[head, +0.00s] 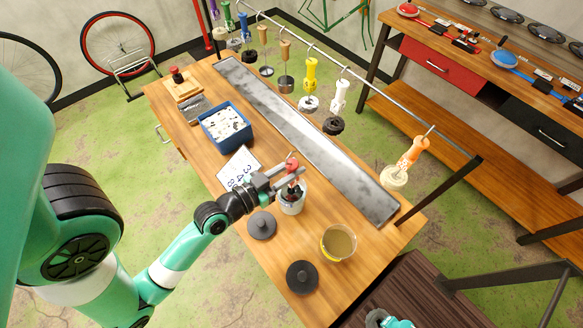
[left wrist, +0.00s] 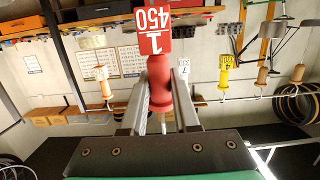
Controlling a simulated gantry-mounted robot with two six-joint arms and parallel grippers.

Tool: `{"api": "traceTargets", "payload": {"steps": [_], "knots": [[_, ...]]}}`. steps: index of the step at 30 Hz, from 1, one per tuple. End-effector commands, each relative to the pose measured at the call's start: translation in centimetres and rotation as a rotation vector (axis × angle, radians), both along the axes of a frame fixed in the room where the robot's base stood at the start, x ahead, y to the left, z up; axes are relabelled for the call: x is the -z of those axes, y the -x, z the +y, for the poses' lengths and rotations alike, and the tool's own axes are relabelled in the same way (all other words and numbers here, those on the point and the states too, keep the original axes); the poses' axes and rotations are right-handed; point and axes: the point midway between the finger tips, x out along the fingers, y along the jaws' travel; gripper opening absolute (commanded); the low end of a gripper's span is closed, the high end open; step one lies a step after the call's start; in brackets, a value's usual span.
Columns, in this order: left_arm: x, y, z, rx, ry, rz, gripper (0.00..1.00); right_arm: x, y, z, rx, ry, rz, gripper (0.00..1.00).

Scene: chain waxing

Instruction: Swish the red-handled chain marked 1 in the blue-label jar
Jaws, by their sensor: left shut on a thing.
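My left gripper (head: 286,176) is shut on the red handle (head: 292,163) and holds it upright over a jar (head: 292,204). In the left wrist view, the red handle (left wrist: 159,80) stands between the two fingers (left wrist: 160,106), with a red tag (left wrist: 152,30) reading 450 and 1 above it. The chain below the handle is mostly hidden; dark parts show at the jar's mouth, and I cannot tell how deep they reach. The jar's label colour is not clear. A second jar (head: 338,243) with brownish liquid and a yellowish rim stands nearer the front.
Two dark lids (head: 262,225) (head: 302,277) lie on the wooden bench. A number card (head: 238,168), a blue bin (head: 225,127) and a long metal plate (head: 300,135) lie behind. A rail (head: 300,42) carries several coloured handles, including orange (head: 412,150) and yellow (head: 311,75) ones.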

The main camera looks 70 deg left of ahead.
Motion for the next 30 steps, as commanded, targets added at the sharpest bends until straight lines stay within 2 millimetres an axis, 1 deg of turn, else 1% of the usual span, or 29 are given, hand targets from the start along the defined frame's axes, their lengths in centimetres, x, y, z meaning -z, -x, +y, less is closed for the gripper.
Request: {"api": "traceTargets", "payload": {"steps": [1,19,22,30], "knots": [[-1.3,0.0,0.0,-0.001,-0.002,-0.004,0.00,-1.1,0.0,0.0,0.000,0.000,0.000,1.00],[-8.0,0.0,0.0,-0.001,-0.002,-0.005,0.00,-7.4,0.0,0.0,0.000,0.000,0.000,1.00],[-8.4,0.0,0.0,-0.001,-0.002,-0.004,0.00,-7.8,0.0,0.0,0.000,0.000,0.000,1.00],[-8.2,0.0,0.0,-0.001,-0.002,-0.004,0.00,-7.6,0.0,0.0,0.000,0.000,0.000,1.00]]}}
